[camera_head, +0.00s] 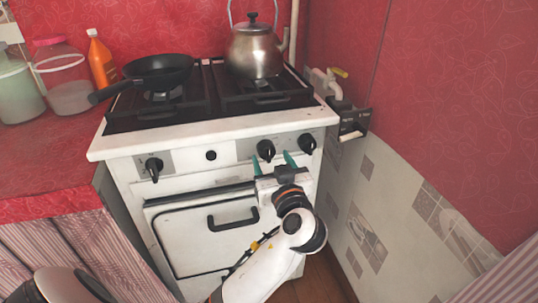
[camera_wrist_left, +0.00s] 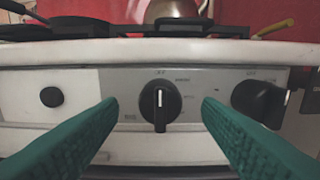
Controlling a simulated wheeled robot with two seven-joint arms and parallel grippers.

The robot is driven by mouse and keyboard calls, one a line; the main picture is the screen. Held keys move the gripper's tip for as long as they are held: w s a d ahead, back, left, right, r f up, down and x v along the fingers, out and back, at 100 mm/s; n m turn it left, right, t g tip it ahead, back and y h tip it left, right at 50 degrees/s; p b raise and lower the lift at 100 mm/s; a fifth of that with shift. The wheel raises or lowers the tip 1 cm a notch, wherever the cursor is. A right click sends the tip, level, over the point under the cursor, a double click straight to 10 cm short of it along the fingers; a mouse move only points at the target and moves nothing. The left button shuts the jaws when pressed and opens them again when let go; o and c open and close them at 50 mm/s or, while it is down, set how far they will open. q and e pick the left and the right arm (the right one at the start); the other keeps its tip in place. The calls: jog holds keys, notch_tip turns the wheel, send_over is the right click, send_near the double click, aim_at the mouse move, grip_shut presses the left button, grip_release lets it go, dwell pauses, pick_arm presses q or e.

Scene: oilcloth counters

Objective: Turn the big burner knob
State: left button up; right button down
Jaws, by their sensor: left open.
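The white stove's front panel (camera_head: 225,150) carries several black knobs. The left knob (camera_head: 154,167) stands apart; the middle knob (camera_head: 265,150) and right knob (camera_head: 306,143) are on the right half. No label I can read says which is the big burner knob. The right knob (camera_wrist_left: 260,99) is beyond the right finger.
A small round black button (camera_head: 211,155) sits left of the middle knob. The oven door handle (camera_head: 233,219) sticks out below. A black pan (camera_head: 155,74) and a metal kettle (camera_head: 256,51) stand on the stove top. A tiled wall (camera_head: 380,210) closes the right side.

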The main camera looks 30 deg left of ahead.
aim_at(271, 156)
pick_arm(q)
jog(key=shift+x, duration=1.65)
pick_arm(e)
jog(key=shift+w+a, duration=0.1)
jog(key=shift+w, duration=0.25)
pick_arm(q)
jog(key=c, duration=0.9)
jog(key=shift+m+p, duration=0.45)
jog(key=shift+m, duration=0.05)
jog(key=shift+c, duration=0.2)
jog(key=shift+r+m+p, duration=0.15)
jog(key=shift+m+p, duration=0.7)
jog(key=shift+m, duration=0.25)
jog(key=shift+d+m+p, duration=0.1)
jog(key=shift+m+p, duration=0.2)
jog(key=shift+m, duration=0.1)
jog(key=m+p, duration=0.1)
jog(key=m, duration=0.1)
jog(key=m+p, duration=0.2)
jog(key=shift+w+f+m, duration=0.1)
jog(key=shift+f+m, duration=0.1)
jog(key=shift+m, duration=0.2)
jog(key=shift+p, duration=0.3)
pick_arm(e)
notch_tip(271, 156, down, 13)
jog(key=s+g, duration=0.1)
jog(key=g, duration=0.1)
jog(key=shift+s+f, duration=0.2)
jog(key=shift+s, duration=0.1)
